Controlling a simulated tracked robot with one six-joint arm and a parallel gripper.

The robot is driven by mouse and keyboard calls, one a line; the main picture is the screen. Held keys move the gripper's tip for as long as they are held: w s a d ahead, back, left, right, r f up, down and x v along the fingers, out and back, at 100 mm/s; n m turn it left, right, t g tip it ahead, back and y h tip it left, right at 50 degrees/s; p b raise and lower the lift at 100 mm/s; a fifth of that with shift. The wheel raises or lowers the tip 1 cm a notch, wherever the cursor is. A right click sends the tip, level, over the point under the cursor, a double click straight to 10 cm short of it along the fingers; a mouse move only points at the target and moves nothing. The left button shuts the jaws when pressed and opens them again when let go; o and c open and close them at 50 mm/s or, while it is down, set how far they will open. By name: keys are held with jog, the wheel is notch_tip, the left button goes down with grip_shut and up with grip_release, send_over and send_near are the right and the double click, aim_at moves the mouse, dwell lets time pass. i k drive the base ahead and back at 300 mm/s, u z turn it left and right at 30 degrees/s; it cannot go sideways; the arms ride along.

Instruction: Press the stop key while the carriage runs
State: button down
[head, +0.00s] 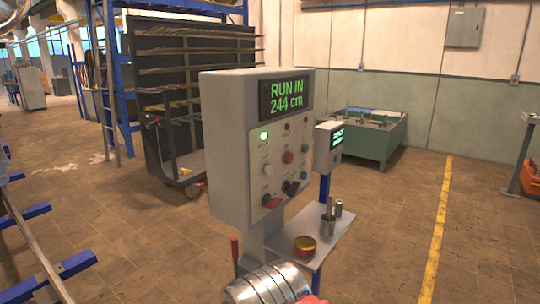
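A grey control box (228,150) stands upright in the middle of the head view. Its display (286,95) reads "RUN IN 244 cm" in green. The face carries a round red button (288,157), a white button (268,169), a blue button (304,174), dark knobs (290,187) and a lower red control (271,202). Their labels are too small to read, so I cannot tell which is the stop key. I cannot identify the carriage. My gripper does not show clearly in this view.
A small shelf (318,238) beside the box holds a gold-coloured tin (305,245) and a metal cup (328,225). A smaller display box (328,148) stands behind. A rail (35,242) on blue supports runs at left. Floor at right is open around a yellow line (437,235).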

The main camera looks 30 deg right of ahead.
aim_at(289, 156)
jog(key=z, duration=0.1)
jog(key=i, duration=0.9)
jog(key=z, duration=0.5)
